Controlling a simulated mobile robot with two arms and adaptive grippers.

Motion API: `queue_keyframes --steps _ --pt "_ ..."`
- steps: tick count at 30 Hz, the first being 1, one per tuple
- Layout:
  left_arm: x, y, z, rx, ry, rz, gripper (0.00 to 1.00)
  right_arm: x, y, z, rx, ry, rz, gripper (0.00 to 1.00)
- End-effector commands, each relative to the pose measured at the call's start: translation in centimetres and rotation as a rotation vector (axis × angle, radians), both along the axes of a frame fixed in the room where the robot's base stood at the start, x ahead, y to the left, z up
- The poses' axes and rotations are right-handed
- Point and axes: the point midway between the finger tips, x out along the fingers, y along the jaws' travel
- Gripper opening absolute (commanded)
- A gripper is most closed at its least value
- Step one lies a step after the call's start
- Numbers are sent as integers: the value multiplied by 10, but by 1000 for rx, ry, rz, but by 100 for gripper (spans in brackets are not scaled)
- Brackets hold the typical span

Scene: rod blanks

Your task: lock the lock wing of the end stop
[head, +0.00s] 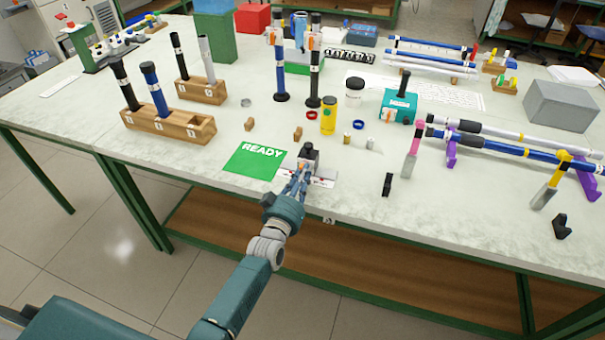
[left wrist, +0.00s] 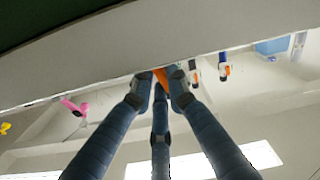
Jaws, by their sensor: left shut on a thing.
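The end stop (head: 309,153) is a small dark block on a pale base near the table's front edge, right of the green READY card. My left gripper (head: 298,182) reaches it from the front and covers part of it. In the left wrist view the fingers of my left gripper (left wrist: 161,84) are closed together on a small orange piece (left wrist: 160,76), which looks like the lock wing. Most of the orange piece is hidden by the fingertips, and its angle cannot be told. My right gripper is out of view.
The green READY card (head: 257,161) lies just left of the end stop. Small wooden blocks (head: 298,133), a yellow jar (head: 328,115) and small caps stand behind. Rods on purple stands (head: 451,150) are at right; wooden racks (head: 170,127) are at left.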

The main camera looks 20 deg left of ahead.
Motion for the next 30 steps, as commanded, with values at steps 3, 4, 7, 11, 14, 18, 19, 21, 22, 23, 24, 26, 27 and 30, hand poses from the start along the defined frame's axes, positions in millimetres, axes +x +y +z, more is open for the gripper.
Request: queue_keyframes --steps 3,4,7,11,14,18,19,21,22,23,24,26,27,30 --pt "0 0 -1 86 -2 1 0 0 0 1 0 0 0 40" --pt "0 0 -1 105 -2 1 0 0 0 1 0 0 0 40" --pt "0 0 -1 163 -4 1 0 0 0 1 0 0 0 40" --pt "0 -1 -1 221 -7 0 0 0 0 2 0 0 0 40" --pt "0 -1 -2 251 -8 0 0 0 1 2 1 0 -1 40" --pt "0 0 -2 276 -9 0 0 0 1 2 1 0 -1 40" --pt "0 0 -2 279 -9 0 0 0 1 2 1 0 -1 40" --pt "0 0 -2 283 -9 0 0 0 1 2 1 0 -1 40" --pt "0 0 -2 285 -9 0 0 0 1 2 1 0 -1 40" --pt "0 0 -2 285 -9 0 0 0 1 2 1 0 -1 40" --pt "0 0 -2 286 -9 0 0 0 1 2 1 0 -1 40" --pt "0 0 -2 286 -9 0 0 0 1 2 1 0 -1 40" --pt "0 0 -2 286 -9 0 0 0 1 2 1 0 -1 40" --pt "0 0 -2 286 -9 0 0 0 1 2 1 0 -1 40"
